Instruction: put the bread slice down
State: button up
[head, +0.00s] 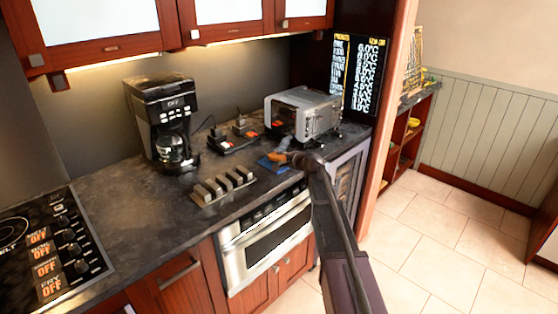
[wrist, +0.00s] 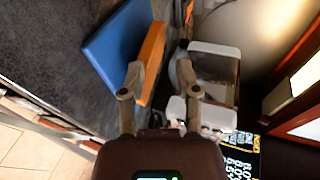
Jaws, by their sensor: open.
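The bread slice (wrist: 152,55) is orange-brown and shows edge-on in the wrist view, against the blue board (wrist: 115,42). My gripper (wrist: 160,76) is open, and the slice lies between its fingers, close to the left one. I cannot tell whether that finger touches it. In the head view my gripper (head: 291,158) is low over the counter at the blue board (head: 265,163), with the small orange-brown bread slice (head: 279,155) at its tip. My arm and gripper hide part of the board. Whether the slice rests fully on the board is unclear.
A silver toaster oven (head: 303,114) stands just behind my gripper. A rack with several grey slots (head: 222,187) sits left of the board. A coffee maker (head: 161,120) stands further left. The counter's front edge is above a built-in microwave drawer (head: 266,235).

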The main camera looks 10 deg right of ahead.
jog(key=shift+p+v, duration=0.8)
jog(key=shift+v, duration=1.8)
notch_tip(320, 180, up, 7)
jog(key=s+d+p, duration=0.1)
jog(key=s+p, duration=0.1)
jog(key=p, duration=0.5)
jog(key=shift+s, duration=0.25)
jog(key=shift+d, duration=0.1)
jog(key=s+a+f+n+g+h, duration=0.1)
jog(key=s+f+n+g, duration=0.3)
jog(key=s, duration=0.7)
jog(key=s+a+f+n+g+h, duration=0.1)
jog(key=s+f+n+g+h, duration=0.2)
jog(key=s, duration=0.9)
jog(key=s+a+f+n+g+h, duration=0.2)
jog(key=s+f+n+g, duration=0.3)
jog(key=s, duration=0.6)
jog(key=shift+s+n, duration=0.25)
jog(key=shift+n, duration=0.05)
